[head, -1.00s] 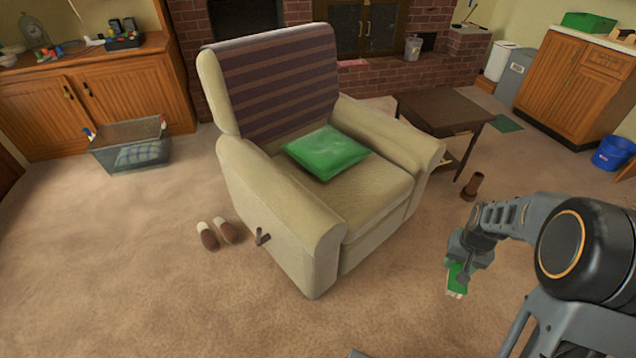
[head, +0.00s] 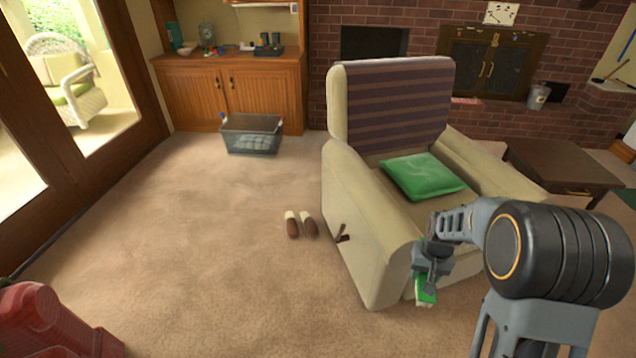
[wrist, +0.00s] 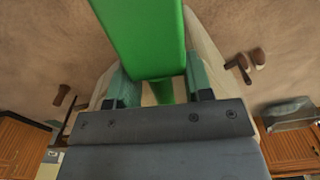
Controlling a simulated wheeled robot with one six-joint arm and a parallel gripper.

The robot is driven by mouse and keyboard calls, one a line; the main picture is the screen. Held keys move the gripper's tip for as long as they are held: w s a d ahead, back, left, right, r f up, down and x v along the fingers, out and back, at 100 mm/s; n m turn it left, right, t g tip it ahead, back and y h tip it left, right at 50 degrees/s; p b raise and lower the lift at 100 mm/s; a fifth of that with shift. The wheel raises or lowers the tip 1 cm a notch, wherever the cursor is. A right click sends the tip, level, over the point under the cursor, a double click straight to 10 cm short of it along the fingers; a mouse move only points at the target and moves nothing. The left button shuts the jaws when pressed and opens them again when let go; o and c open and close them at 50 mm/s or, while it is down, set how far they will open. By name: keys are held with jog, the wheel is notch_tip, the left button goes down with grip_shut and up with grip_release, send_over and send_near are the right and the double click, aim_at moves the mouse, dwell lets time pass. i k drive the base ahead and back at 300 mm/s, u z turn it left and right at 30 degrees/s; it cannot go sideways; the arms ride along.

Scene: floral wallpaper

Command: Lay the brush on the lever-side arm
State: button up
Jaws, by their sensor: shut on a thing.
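The beige armchair (head: 375,265) stands right of centre in the head view, with a striped throw on its back and a green cushion (head: 424,175) on its seat. The lever (head: 342,233) is on the outer side of its left arm (head: 372,205), whose padded top is bare. My gripper (head: 430,272) is shut on the green brush (head: 426,297) and appears in front of that arm's front end; I see no contact. In the wrist view the brush (wrist: 145,40) fills the space between the fingers; the lever (wrist: 238,68) shows at the right.
Slippers (head: 301,224) lie on the carpet left of the chair. A basket (head: 250,140) stands by the wooden cabinet (head: 270,85). A dark side table (head: 565,172) is right of the chair. A red object (head: 45,325) is at the lower left. The carpet at left is clear.

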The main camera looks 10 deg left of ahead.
aim_at(384, 197)
jog(key=u, duration=0.65)
jog(key=i, duration=0.45)
